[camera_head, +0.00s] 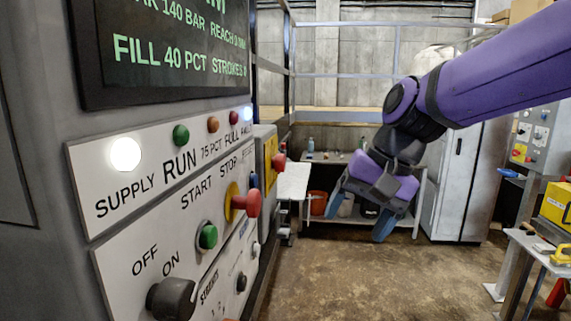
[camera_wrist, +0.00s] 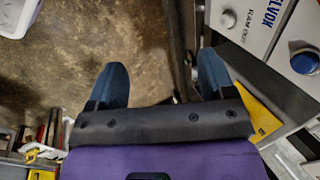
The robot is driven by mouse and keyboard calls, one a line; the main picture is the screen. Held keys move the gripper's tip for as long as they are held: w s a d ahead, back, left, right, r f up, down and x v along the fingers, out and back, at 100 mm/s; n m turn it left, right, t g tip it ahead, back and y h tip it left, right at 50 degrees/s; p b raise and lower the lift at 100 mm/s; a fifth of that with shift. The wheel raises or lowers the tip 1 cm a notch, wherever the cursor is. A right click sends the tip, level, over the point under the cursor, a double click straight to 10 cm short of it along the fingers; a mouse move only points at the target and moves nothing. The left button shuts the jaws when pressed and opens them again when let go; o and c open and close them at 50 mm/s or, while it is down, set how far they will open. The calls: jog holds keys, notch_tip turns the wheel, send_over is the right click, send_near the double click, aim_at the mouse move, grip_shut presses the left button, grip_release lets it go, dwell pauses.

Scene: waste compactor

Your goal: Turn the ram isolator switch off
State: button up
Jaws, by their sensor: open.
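A black rotary knob (camera_head: 172,298) sits low on the grey control panel in the head view, below the words OFF and ON. Which word it points to I cannot tell. A yellow plate with a red knob (camera_head: 278,160) is on a box at the panel's far end; its label is unreadable, so I cannot tell which one is the ram isolator. My gripper (camera_head: 360,213) hangs open and empty, pointing down, to the right of the panel and apart from it. In the wrist view my gripper (camera_wrist: 162,72) shows two spread blue fingers with only floor between them.
The panel also has a green start button (camera_head: 208,236), a red stop button (camera_head: 248,203) and a lit supply lamp (camera_head: 126,154). In the wrist view a panel marked RAM OUT has a blue button (camera_wrist: 305,62). A workbench (camera_head: 331,157) stands behind. Middle floor is clear.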

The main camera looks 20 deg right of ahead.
jog(key=w+a+m+y, duration=0.1)
jog(key=w+m+y, duration=0.35)
jog(key=w, duration=0.25)
jog(key=m+t+y, duration=0.6)
jog(key=m+y, duration=0.2)
jog(key=m, duration=0.6)
send_near(279, 163)
jog(key=w+d, duration=0.1)
jog(key=d, duration=0.2)
jog(key=x, duration=1)
jog(key=shift+w+a+f, duration=0.25)
jog(key=shift+a+f, duration=0.05)
jog(key=shift+a, duration=0.05)
jog(key=shift+h, duration=0.25)
jog(key=c, duration=0.9)
